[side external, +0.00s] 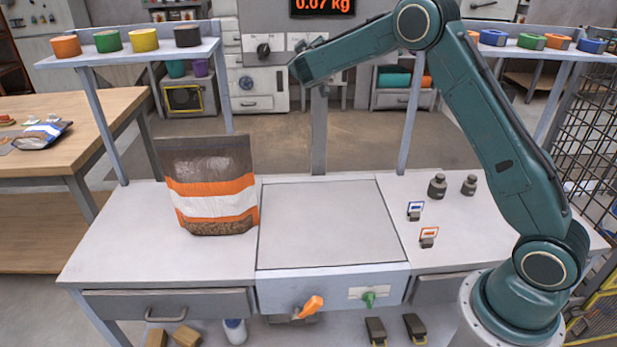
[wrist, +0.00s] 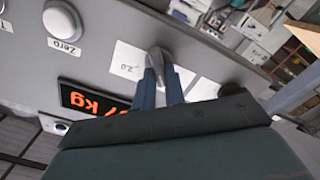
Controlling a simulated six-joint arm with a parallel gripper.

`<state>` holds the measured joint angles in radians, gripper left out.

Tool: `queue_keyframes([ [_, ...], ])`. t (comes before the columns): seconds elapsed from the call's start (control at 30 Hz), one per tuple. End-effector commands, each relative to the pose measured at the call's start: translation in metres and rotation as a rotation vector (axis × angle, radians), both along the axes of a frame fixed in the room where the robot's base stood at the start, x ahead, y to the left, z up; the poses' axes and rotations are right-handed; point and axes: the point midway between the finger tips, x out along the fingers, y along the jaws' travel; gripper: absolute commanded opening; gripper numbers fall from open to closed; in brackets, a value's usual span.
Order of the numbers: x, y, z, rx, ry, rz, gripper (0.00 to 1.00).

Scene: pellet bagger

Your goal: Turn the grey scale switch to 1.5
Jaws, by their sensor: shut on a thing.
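The grey scale switch (wrist: 156,58) sits on a white label plate on the scale's panel in the wrist view. A "2.0" mark (wrist: 129,68) shows beside it; other marks are hidden or too small to read. My gripper (wrist: 160,82) is shut on the switch, with one finger on each side of it. In the side external view my gripper (side external: 311,43) is at the panel under the display, and the switch is hidden there. I cannot tell exactly which mark the switch points to.
The red display (side external: 322,5) reads 0.07 kg. A dark round knob (side external: 263,50) and a Zero button (wrist: 62,20) flank the switch. Below, a pellet bag (side external: 213,205) stands left of the bare scale plate (side external: 330,225).

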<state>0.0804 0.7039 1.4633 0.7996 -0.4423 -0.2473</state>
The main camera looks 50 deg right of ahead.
Motion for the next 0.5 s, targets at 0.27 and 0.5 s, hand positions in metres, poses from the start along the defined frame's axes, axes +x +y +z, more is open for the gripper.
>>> queue_keyframes([
  [0.27, -0.001, -0.0008, 0.0005, 0.171, -0.169, 0.0, 0.0],
  [0.5, -0.0019, -0.0016, 0.0008, 0.316, -0.314, 0.0, 0.0],
])
